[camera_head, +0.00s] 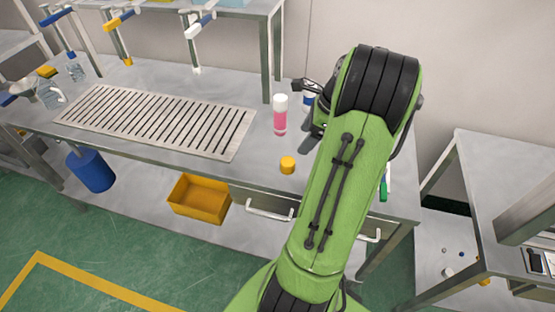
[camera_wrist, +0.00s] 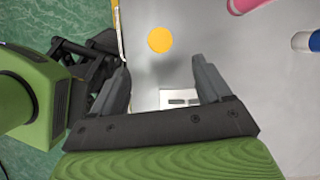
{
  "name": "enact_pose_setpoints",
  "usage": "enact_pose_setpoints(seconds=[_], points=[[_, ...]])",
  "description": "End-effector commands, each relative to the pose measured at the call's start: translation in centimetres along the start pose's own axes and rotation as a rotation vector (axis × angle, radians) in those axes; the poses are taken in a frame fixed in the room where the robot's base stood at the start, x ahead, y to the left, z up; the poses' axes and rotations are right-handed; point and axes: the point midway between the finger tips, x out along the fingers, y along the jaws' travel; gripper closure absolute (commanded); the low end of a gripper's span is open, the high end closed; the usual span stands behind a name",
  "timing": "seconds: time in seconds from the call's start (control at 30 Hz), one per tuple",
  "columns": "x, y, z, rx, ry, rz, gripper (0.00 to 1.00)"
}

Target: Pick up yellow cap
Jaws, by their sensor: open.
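The yellow cap (camera_head: 288,165) sits on the grey metal table near its front edge, just in front of a pink bottle. In the wrist view the yellow cap (camera_wrist: 160,39) lies on the table beyond the fingertips, roughly centred between them and apart from them. My gripper (camera_wrist: 163,80) is open and empty, its two grey fingers spread. In the head view my green arm hides most of the gripper; a dark part of it shows to the right of the pink bottle.
The pink bottle with a white top (camera_head: 280,116) stands behind the cap. A blue-and-white bottle (camera_head: 308,101) stands beside it, partly hidden. A slotted metal grate (camera_head: 160,121) lies to the left. Table between grate and cap is clear.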

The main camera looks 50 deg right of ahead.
Motion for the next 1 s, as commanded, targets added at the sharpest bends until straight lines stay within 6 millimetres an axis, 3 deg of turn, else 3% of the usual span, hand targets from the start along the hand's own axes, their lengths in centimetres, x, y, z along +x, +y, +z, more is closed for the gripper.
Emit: enact_pose_setpoints(seconds=[0.03,0.2,0.47,0.63,0.7,0.9,1.0], points=[[2.1,0.1,-0.2,-0.003,-0.001,0.005,0.23],[6.1,0.1,-0.2,-0.003,0.000,0.005,0.23],[8.8,0.1,-0.2,-0.003,0.001,0.003,0.23],[12.1,0.2,-0.3,-0.005,0.000,0.005,0.23],[12.9,0.2,-0.3,-0.004,0.001,0.002,0.23],[12.7,0.1,-0.2,-0.004,0.001,0.000,0.24],[12.7,0.1,-0.2,-0.004,0.001,0.000,0.40]])
